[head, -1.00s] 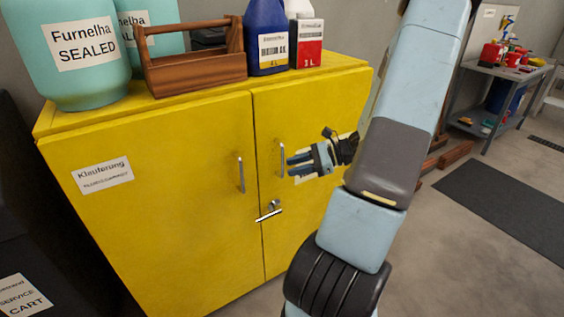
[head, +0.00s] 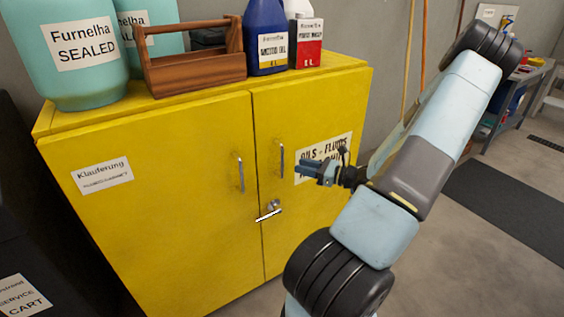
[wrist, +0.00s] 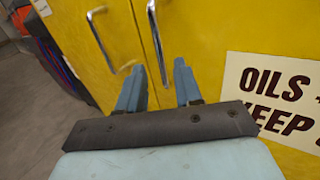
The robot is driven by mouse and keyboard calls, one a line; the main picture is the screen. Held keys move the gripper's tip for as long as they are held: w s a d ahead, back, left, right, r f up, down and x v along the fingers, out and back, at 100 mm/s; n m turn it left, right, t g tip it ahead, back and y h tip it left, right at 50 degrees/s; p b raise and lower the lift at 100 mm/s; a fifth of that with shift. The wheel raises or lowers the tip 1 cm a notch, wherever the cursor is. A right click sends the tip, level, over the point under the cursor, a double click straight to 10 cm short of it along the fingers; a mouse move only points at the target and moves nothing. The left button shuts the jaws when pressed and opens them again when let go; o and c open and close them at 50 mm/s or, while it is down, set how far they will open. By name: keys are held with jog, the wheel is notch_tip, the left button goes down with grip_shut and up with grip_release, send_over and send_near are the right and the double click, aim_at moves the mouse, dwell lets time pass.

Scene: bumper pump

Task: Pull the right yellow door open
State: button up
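The right yellow door (head: 310,215) is closed on the cabinet and carries an upright metal bar handle (head: 282,162). My gripper (head: 300,168) is open and empty, just right of this handle in the head view, with a small gap showing. In the wrist view, the right door's handle (wrist: 155,35) runs down to between my fingertips (wrist: 158,68), but its depth relative to them is hard to tell. The left yellow door (head: 165,210) is closed, with its own handle (head: 240,173). A metal lever latch (head: 270,211) sits near the seam, below the handles.
An oils sign (head: 325,158) is on the right door, partly behind my gripper. Teal jugs (head: 75,85), a wooden tool caddy (head: 195,72) and bottles (head: 267,35) stand on the cabinet top. A dark cart (head: 30,270) is at left. Floor at right is open, with a dark mat (head: 500,200).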

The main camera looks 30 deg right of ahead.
send_over(282, 177)
jog(key=shift+w+d, duration=0.15)
jog(key=shift+w, duration=0.2)
grip_shut()
dwell(0.6)
